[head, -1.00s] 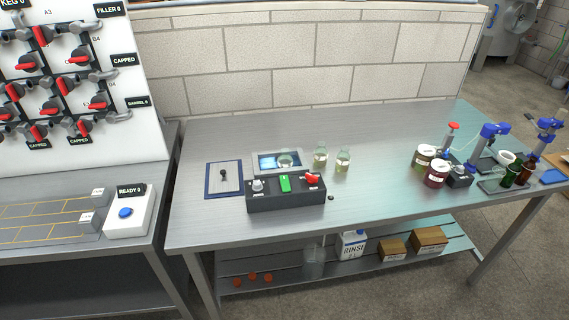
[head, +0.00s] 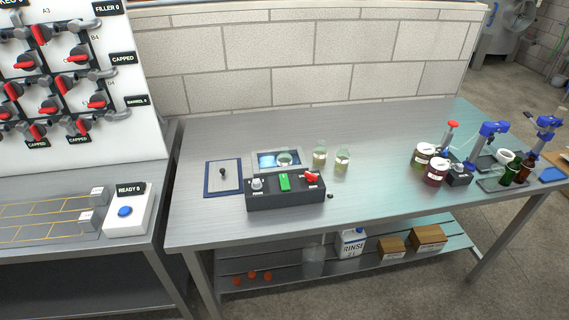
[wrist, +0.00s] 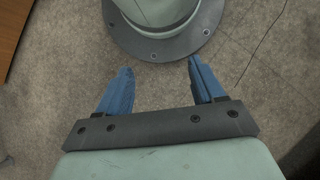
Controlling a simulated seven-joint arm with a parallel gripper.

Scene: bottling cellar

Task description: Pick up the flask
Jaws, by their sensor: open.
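Two small clear glass flasks with pale yellowish liquid stand upright side by side on the steel bench, in the head view: one flask (head: 319,156) and, just to its right, another flask (head: 342,161). Which one the task means, I cannot tell. My gripper (wrist: 160,85) shows only in the wrist view. Its two blue fingers are apart with nothing between them. It points down at the bare floor, with the round foot of my own base beyond the fingertips. No flask is in the wrist view.
Left of the flasks are a device with a lit screen (head: 267,161) and a black control box (head: 286,193) with a green switch and red knob. Jars (head: 437,172), blue-topped stands (head: 488,140) and bottles crowd the bench's right end. The steel bench (head: 375,195) is clear between.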

